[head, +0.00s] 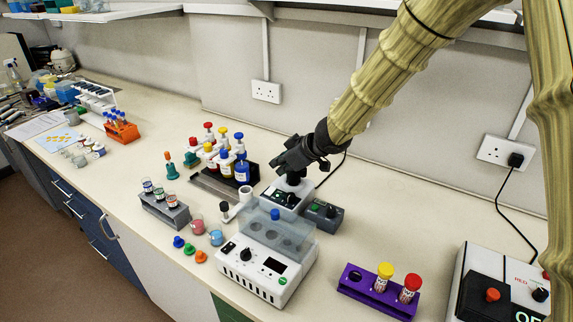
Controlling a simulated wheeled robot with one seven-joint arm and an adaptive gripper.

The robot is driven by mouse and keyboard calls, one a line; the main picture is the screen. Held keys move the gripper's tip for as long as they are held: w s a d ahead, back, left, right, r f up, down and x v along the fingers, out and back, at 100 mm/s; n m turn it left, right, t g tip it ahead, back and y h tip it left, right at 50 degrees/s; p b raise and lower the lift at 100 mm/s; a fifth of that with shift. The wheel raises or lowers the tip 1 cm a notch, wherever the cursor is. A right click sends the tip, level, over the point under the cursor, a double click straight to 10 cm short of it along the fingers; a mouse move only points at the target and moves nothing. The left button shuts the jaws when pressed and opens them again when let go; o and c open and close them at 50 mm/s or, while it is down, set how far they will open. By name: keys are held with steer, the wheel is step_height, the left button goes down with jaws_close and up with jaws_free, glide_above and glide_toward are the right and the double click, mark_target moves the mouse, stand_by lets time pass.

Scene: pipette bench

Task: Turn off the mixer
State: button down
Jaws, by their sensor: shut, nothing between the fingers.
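A small white device with a black cup on top, which looks like the mixer (283,197), stands on the bench behind a white block unit. Its front panel carries a dark knob and a small green mark, too small to read. My gripper (281,165) is shut and empty, reaching in from the upper right. Its dark fingers are at the mixer's black top and partly overlap it in the picture. I cannot tell whether they touch it.
The white block unit (254,280) with a clear lid stands in front. A dark grey control box (324,215) sits right of the mixer. A bottle rack (212,184) is to the left. A purple tube rack (362,293) and a white device (468,262) are at right.

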mark_target(273, 190)
steer(key=x, duration=0.4)
steer(key=shift+w+a+f, duration=0.1)
steer(key=shift+a+f, duration=0.05)
steer(key=f, duration=0.3)
steer(key=shift+w+a+f, duration=0.1)
steer(key=shift+w, duration=0.2)
steer(key=shift+f, duration=0.6)
steer(key=shift+r+p, duration=0.1)
steer(key=shift+p, duration=0.25)
